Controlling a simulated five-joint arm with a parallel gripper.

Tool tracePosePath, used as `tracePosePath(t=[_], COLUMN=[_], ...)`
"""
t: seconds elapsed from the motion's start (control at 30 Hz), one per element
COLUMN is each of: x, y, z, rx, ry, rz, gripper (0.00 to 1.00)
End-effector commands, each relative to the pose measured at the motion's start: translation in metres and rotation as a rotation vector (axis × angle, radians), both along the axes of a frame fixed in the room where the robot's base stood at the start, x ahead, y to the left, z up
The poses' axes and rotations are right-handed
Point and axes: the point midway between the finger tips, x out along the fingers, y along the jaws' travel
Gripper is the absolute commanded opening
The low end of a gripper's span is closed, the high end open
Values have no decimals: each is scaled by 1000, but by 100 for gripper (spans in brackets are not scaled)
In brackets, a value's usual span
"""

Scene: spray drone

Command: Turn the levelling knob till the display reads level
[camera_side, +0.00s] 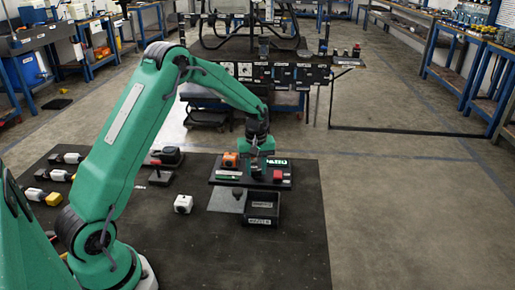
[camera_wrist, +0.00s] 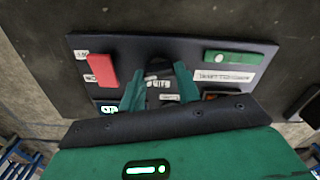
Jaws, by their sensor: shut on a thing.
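The dark panel (camera_side: 225,183) lies on the black mat, with the levelling knob (camera_wrist: 158,67), dark and round, on it. My gripper (camera_side: 257,172) points down over the panel. In the wrist view its two green fingers (camera_wrist: 160,80) are shut on the knob, one on each side. The fingers and wrist hide part of the knob, and its turned angle cannot be told. The display (camera_side: 277,162) glows green with white characters too small to read surely. It also shows, small and partly cut off by my gripper, in the wrist view (camera_wrist: 109,108).
A red block (camera_wrist: 101,69) and a green bar (camera_wrist: 228,57) sit on the panel near the knob. An orange box (camera_side: 230,159) is at its back left. The mat's front right is clear.

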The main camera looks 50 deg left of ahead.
Motion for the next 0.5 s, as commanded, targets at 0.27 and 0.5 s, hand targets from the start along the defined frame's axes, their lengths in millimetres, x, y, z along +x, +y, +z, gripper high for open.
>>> tracePosePath(t=[0.27,0.5], x=[1,1], y=[0,-1], z=[1,1], rx=[0,0], ry=[0,0], rz=[-171,-238], gripper=[10,10])
